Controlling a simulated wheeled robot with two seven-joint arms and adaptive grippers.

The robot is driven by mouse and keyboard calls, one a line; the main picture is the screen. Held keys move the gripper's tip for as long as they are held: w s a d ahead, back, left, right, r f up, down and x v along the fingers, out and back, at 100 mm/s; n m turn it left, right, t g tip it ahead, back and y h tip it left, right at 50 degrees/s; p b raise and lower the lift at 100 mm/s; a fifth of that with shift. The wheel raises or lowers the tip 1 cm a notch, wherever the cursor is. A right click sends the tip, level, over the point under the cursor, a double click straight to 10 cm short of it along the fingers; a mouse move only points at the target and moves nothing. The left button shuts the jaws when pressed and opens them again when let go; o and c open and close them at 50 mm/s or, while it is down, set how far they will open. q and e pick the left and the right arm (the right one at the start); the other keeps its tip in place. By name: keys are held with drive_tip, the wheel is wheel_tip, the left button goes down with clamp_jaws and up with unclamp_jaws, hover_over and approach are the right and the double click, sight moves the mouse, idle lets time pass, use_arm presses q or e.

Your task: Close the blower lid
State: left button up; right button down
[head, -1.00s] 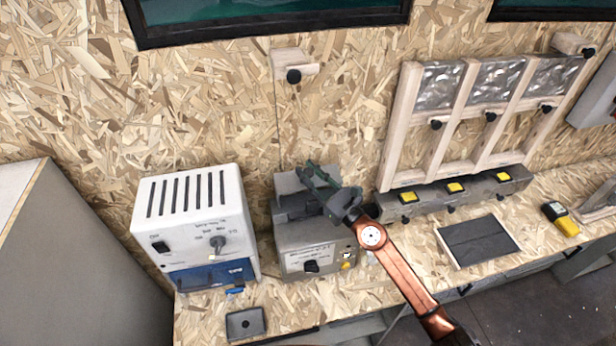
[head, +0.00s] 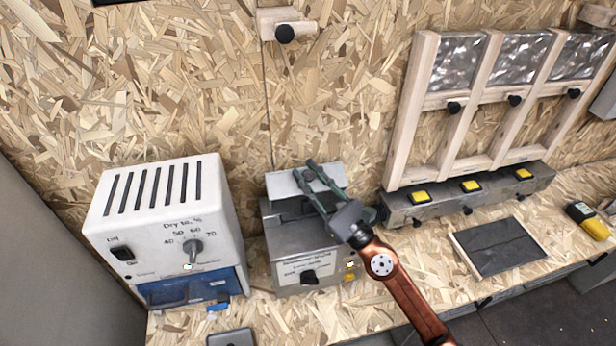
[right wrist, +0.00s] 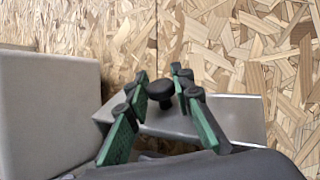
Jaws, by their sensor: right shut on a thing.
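The blower (head: 290,268) is a grey metal box with a black knob on its front, on the bench in the head view. Its grey lid (head: 282,186) shows at the top rear, tilted up, with a dark gap between it and the box. In the right wrist view the lid (right wrist: 180,122) carries a black knob (right wrist: 160,92). My right gripper (head: 306,172) reaches over the blower from the front right. In the right wrist view its green fingers (right wrist: 159,76) are on either side of the knob, shut on it. My left gripper is not in view.
A white dryer box (head: 165,215) stands close to the blower's left. A grey switch bar (head: 440,203) with yellow switches stands to the right, below a wooden frame (head: 425,110). A dark panel (head: 497,246) lies on the bench. A wall peg (head: 284,33) sticks out above.

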drive_tip(key=shift+s, duration=0.1)
drive_tip(key=shift+r, duration=0.1)
drive_tip(key=c, duration=1.7)
unclamp_jaws()
drive_tip(key=shift+o, duration=0.2)
drive_tip(key=shift+s+d+f, duration=0.35)
drive_tip(key=shift+d+f, duration=0.05)
drive_tip(key=shift+f, duration=0.05)
drive_tip(key=v, duration=1)
drive_tip(key=shift+s+d+f, duration=0.15)
drive_tip(key=shift+s+d, duration=0.1)
drive_tip(key=shift+d, duration=0.05)
